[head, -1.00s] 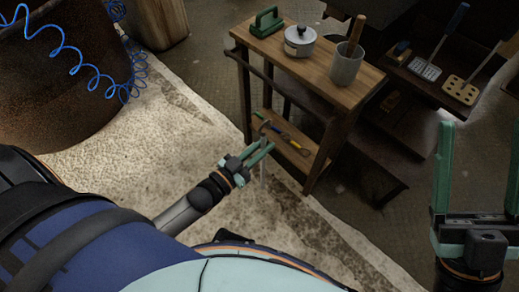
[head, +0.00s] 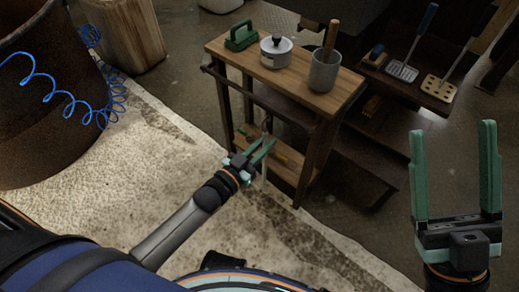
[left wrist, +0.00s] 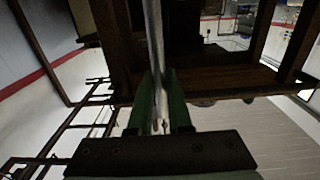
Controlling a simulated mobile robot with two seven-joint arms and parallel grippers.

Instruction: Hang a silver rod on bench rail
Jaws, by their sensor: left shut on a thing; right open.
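The silver rod (left wrist: 154,45) stands out between the fingers of my left gripper (left wrist: 162,105) in the left wrist view. In the head view my left gripper (head: 264,150) is shut on the rod, and a thin pale length of the rod (head: 264,178) shows below the fingers, roughly upright. The bench rail (head: 236,88) is a dark bar along the near left side of the wooden bench (head: 300,88), below its top. My left gripper appears in front of the bench, lower in the picture than the rail. My right gripper (head: 455,175) is open and empty at the right.
On the bench top are a green-handled tool (head: 241,37), a lidded pot (head: 276,52) and a grey cup (head: 324,72) with a wooden handle. A dark shelf unit (head: 410,90) with spatulas stands at the right. A rusty drum (head: 40,130) with blue coiled hose is at left.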

